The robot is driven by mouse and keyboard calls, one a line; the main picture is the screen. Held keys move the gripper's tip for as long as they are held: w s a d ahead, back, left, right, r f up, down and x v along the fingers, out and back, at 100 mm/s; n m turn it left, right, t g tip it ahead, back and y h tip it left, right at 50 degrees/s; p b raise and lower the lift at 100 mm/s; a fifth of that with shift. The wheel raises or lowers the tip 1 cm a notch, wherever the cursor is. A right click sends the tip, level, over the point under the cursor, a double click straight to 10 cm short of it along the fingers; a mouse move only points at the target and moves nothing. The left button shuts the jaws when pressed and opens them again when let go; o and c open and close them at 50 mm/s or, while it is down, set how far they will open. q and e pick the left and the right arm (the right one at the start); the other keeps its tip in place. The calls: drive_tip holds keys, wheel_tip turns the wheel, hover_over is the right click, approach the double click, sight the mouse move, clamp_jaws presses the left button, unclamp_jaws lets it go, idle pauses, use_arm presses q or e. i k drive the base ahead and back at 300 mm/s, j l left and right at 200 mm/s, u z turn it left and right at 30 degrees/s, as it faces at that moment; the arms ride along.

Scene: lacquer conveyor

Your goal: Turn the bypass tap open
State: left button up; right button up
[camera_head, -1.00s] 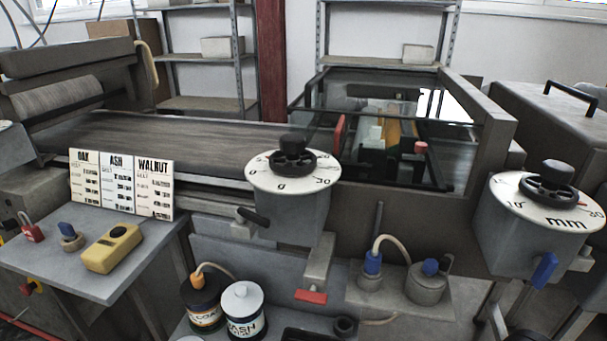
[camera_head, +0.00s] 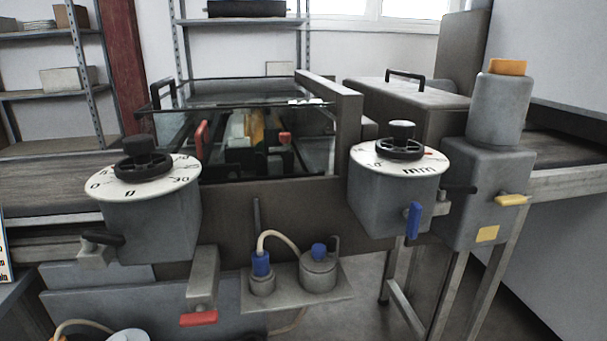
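No tap carries a readable bypass label, so I cannot tell which one is the bypass tap. A red lever (camera_head: 198,318) lies level below the left dial box (camera_head: 152,228). Another black lever (camera_head: 102,239) is on that box's left side. Neither gripper is in view.
Two pots with blue tops, the left (camera_head: 261,272) and the right (camera_head: 319,270), stand on a small shelf (camera_head: 294,299) with a hose arching between them. A glass-covered machine section (camera_head: 260,135) is behind. Open floor shows at the lower right.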

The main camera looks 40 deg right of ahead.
sight(503, 199)
drive_tip(key=z, duration=2.5)
